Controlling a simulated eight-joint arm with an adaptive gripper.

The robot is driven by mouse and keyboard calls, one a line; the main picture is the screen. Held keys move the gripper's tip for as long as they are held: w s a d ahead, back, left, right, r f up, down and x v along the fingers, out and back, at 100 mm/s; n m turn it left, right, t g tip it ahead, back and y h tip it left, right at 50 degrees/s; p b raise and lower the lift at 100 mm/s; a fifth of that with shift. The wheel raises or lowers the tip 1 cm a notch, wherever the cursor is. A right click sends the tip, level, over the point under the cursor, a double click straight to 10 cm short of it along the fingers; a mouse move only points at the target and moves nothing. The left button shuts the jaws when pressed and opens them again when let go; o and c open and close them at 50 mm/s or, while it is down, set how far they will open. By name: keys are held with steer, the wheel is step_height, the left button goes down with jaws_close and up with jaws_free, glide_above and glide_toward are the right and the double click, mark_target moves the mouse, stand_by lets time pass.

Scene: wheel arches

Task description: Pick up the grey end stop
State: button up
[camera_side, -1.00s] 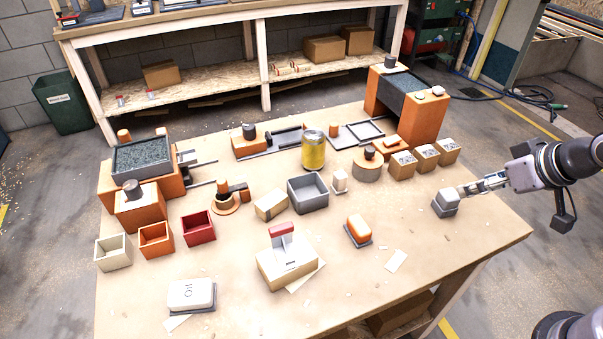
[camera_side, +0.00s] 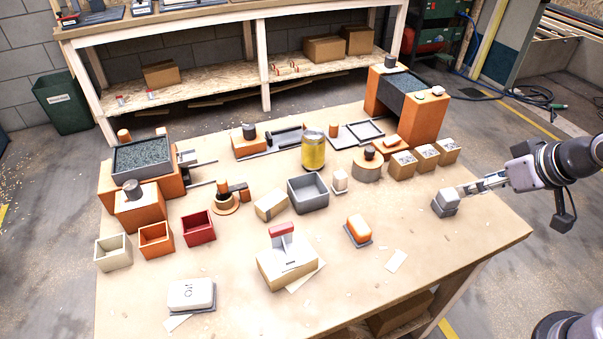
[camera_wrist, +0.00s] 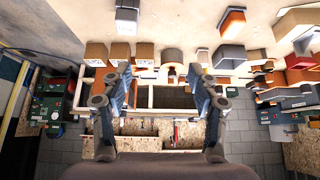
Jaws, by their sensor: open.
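The grey end stop (camera_side: 445,203) is a small stepped grey block standing near the right edge of the workbench. In the wrist view what looks like the same grey block (camera_wrist: 127,16) is at the top, left of centre and beyond the fingertips. My gripper (camera_side: 466,190) comes in from the right in the side view, its tips beside or just above the block's right side. I cannot tell whether they touch it. In the wrist view my gripper (camera_wrist: 153,78) has its two fingers wide apart, with nothing held between them.
Three cardboard boxes (camera_side: 425,158) stand behind the end stop. An orange-and-white block (camera_side: 358,230) and a white card (camera_side: 396,260) lie to its left and front. A grey bin (camera_side: 308,194) and yellow can (camera_side: 313,151) are further left. The tabletop around the end stop is mostly clear.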

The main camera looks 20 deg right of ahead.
stand_by(0.3)
steer(key=n+g+h, duration=0.4)
steer(key=n+g, duration=0.4)
steer(key=n, duration=0.8)
glide_toward(448, 194)
steer(key=f, duration=0.1)
steer(key=shift+h, duration=0.3)
steer(key=x, duration=0.5)
steer(key=shift+w+f, duration=0.1)
steer(key=shift+f, duration=0.2)
steer(key=shift+x, duration=2.85)
steer(key=c, duration=1.2)
